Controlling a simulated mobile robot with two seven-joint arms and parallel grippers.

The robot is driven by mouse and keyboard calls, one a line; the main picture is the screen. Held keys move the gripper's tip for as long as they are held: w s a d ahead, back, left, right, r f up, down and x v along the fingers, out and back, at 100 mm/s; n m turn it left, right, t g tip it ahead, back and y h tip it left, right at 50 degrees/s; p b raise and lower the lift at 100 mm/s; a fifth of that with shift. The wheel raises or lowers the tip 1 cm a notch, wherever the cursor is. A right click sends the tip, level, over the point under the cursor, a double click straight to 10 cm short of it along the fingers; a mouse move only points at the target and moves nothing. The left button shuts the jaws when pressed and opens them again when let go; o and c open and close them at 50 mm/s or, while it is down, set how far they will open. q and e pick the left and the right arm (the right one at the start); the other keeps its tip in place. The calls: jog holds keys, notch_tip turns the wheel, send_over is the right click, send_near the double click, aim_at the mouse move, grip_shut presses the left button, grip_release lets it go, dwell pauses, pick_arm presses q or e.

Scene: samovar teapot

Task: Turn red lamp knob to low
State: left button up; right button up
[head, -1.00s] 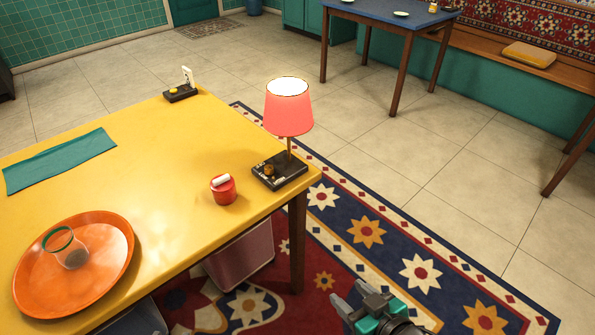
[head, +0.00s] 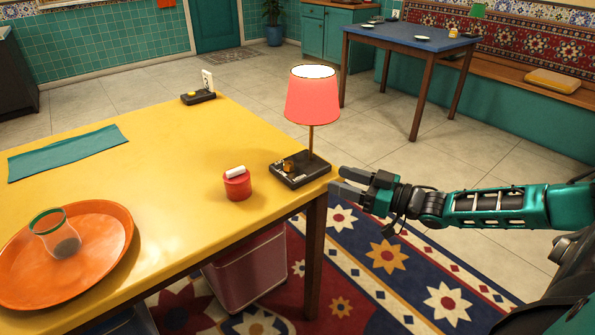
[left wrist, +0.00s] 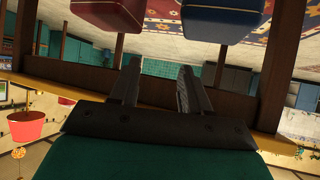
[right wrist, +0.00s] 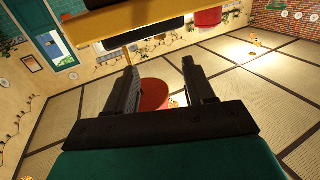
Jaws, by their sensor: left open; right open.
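The lamp (head: 313,100) has a lit red shade and a thin stem on a black base (head: 315,171), at the right corner of the yellow table. A small brown knob (head: 288,166) sits on the base. My right gripper (head: 340,182) is open and empty, its fingertips just right of the base at the table edge; contact cannot be told. In the upside-down right wrist view the shade (right wrist: 155,95) shows between the open fingers (right wrist: 160,80); the knob is not clear. My left gripper (left wrist: 157,80) is open and empty, seen only in the left wrist view, below table height.
A red pot with a white piece (head: 237,183) stands left of the lamp base. An orange tray (head: 110,260) holds a glass (head: 55,233). A black switch box (head: 198,97) is at the far edge. A bin (head: 245,270) stands under the table (head: 160,190).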

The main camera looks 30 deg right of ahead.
aim_at(298, 173)
jog(key=b+x, duration=0.3)
jog(key=x, duration=0.7)
jog(key=shift+w+a, duration=0.15)
jog(key=shift+w, duration=0.1)
jog(key=shift+w+a, duration=0.35)
jog(key=shift+w, duration=0.3)
jog(key=shift+c, duration=0.4)
grip_shut()
